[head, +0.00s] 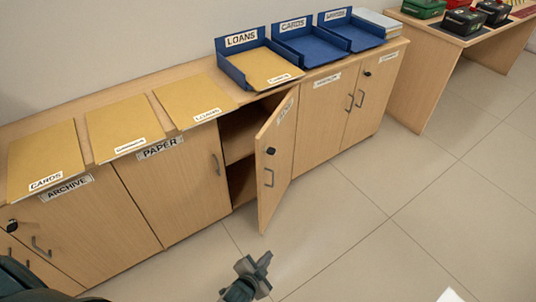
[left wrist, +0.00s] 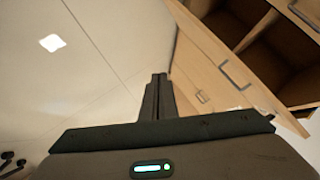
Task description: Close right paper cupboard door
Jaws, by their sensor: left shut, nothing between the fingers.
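The paper cupboard (head: 190,185) has a PAPER label on its top edge, and its left door is shut. Its right door (head: 279,160) stands wide open, hinged on the right, swung out over the floor, with a dark lock and a grey handle (head: 268,178) on its face. Shelves show inside the opening. My left gripper (head: 258,264) is shut and empty, in front of the open door and apart from it. In the left wrist view the shut fingers (left wrist: 155,90) point toward wooden panels with handles and open shelves (left wrist: 285,55). My right gripper is not in view.
Yellow folders (head: 125,125) and blue trays (head: 305,45) lie on the counter top. Other shut cupboards stand on both sides. A desk (head: 440,75) with dark boxes is at the upper right.

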